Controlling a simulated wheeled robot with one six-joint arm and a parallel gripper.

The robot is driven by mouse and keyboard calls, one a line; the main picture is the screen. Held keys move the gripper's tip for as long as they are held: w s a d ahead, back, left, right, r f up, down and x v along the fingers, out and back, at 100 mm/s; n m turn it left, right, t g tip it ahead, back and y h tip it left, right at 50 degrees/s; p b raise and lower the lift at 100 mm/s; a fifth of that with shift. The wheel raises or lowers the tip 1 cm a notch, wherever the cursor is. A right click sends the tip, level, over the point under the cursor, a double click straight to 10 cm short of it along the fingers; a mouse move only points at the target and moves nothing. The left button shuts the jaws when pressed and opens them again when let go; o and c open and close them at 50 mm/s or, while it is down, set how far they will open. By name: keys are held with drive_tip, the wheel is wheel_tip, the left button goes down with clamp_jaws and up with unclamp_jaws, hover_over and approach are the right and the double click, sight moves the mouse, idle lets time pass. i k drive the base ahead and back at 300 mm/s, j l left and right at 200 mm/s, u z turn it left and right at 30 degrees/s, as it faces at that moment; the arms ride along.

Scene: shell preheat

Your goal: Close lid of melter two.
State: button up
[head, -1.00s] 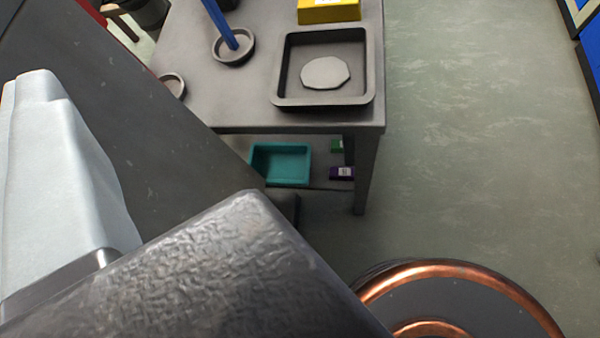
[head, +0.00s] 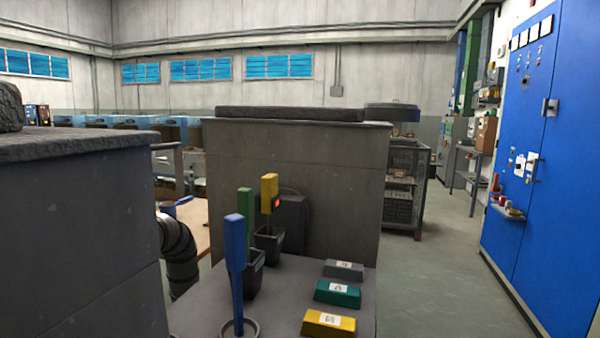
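Two large grey block-shaped units are in the head view, and I see no label telling which is melter two. The near left unit (head: 80,240) has a dark, rough-edged top, with part of a dark lump (head: 10,106) on it at the picture's left edge. The middle unit (head: 310,180) stands behind the table, with a long dark slab (head: 288,114) lying flat on its top. Whether this slab is a lid, I cannot tell. My gripper is not in view.
A grey table (head: 285,310) holds blue (head: 236,270), green (head: 245,215) and yellow (head: 269,192) upright tools. Grey (head: 343,270), teal (head: 337,292) and yellow (head: 328,323) bars lie there. A blue cabinet (head: 525,170) stands right. Floor (head: 435,285) between is clear.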

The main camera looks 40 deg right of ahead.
sight(388, 111)
drive_tip(key=l+z, duration=0.4)
drive_tip(key=i+l+z, duration=0.15)
drive_tip(key=l+z, duration=0.25)
drive_tip(key=i+l+z, duration=0.15)
drive_tip(key=z, duration=0.2)
drive_tip(key=i+l+z, duration=0.35)
drive_tip(key=i+z, duration=0.35)
drive_tip(key=i, duration=3.45)
drive_tip(key=i+u, duration=0.3)
drive_tip(key=i+l+u, duration=0.35)
drive_tip(key=u, duration=0.35)
drive_tip(key=i+l+u, duration=0.15)
drive_tip(key=u, duration=0.3)
drive_tip(key=l+u, duration=0.2)
drive_tip(key=u, duration=0.25)
drive_tip(key=i+l+u, duration=0.1)
drive_tip(key=u, duration=0.35)
drive_tip(key=l+u, duration=0.55)
drive_tip(key=u, duration=0.35)
drive_tip(key=l+u, duration=0.2)
drive_tip(key=u, duration=0.2)
drive_tip(key=k+l+u, duration=0.15)
drive_tip(key=u, duration=0.3)
